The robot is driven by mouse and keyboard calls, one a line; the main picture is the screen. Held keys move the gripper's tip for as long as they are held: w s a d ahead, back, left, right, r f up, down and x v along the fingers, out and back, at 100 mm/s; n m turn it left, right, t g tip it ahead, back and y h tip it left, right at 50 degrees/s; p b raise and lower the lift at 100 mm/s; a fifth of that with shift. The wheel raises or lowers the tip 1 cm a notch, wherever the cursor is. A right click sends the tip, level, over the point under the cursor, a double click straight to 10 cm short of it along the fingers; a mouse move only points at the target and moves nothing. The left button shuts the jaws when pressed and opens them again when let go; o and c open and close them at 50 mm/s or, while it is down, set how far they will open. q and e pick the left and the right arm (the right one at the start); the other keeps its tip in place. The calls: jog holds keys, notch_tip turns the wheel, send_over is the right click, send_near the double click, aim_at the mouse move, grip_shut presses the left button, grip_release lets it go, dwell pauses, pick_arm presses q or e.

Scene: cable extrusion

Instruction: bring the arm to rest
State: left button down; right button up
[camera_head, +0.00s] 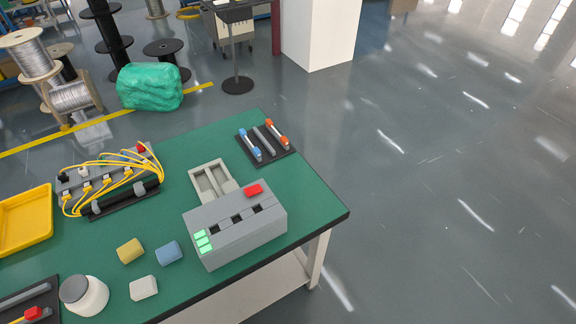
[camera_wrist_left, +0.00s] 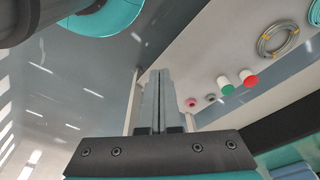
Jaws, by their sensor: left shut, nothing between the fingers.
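My left gripper (camera_wrist_left: 156,100) shows in the left wrist view. Its two grey fingers are together and nothing is between them. It is clear of the pale panel beyond it. No arm or gripper of mine shows in the head view, and my right gripper is in neither view.
In the head view a green table (camera_head: 130,258) bears a grey machine (camera_head: 236,226), a yellow tray (camera_head: 22,222), a cable rack (camera_head: 110,180), a black tray (camera_head: 283,152), a white jar (camera_head: 84,296) and small blocks. Open floor (camera_head: 450,170) lies to the right.

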pick_arm(q)
jog(key=s+a+f+g+b, duration=0.1)
jog(key=s+a+f+b, duration=0.1)
jog(key=s+f+b, duration=0.5)
jog(key=s+f, duration=0.6)
jog(key=f, duration=0.5)
jog(key=shift+a+b, duration=0.2)
jog(key=shift+b, duration=0.1)
jog(key=shift+f, duration=0.1)
